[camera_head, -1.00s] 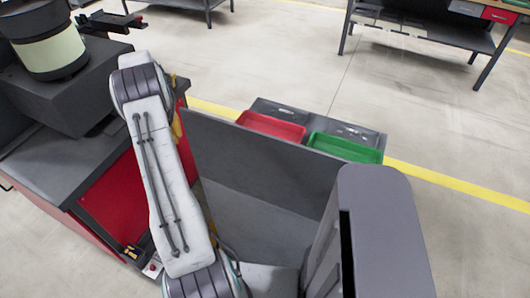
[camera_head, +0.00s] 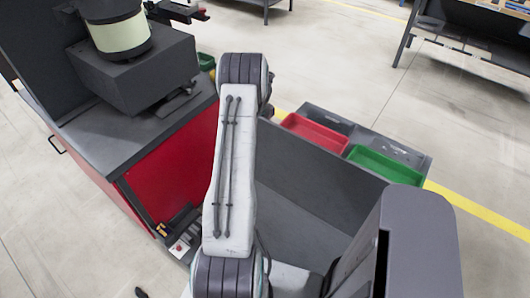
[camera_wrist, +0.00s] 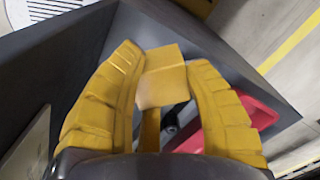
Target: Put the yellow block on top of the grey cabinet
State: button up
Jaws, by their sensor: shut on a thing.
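The yellow block (camera_wrist: 162,82) sits between the yellow fingers of my gripper (camera_wrist: 163,92) in the wrist view. The gripper is shut on it, and both fingers touch its sides. In the head view my arm hides the gripper and the block. Two grey things stand at the left of the head view: a dark grey box (camera_head: 128,80) with a bowl feeder on it, and a grey-topped cabinet with red sides (camera_head: 95,135) below it. I cannot tell which one is the grey cabinet.
A bowl feeder (camera_head: 122,38) stands on the grey box. A red tray (camera_head: 315,133) and a green tray (camera_head: 385,165) lie right of my arm. The red tray also shows in the wrist view (camera_wrist: 258,112). A workbench (camera_head: 470,45) is at the upper right. Bare floor lies between.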

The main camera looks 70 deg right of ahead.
jog(key=shift+s+a+f, duration=0.1)
jog(key=shift+s+f, duration=0.3)
jog(key=shift+s, duration=0.3)
jog(key=shift+s+a+f, duration=0.1)
jog(key=shift+s+f, duration=0.3)
jog(key=shift+s, duration=0.25)
jog(key=shift+f+p, duration=0.95)
jog(key=shift+f, duration=1.05)
jog(key=o, duration=1.2)
jog(key=shift+f, duration=0.1)
notch_tip(320, 180, up, 12)
jog(key=b, duration=0.3)
jog(key=shift+a, duration=0.1)
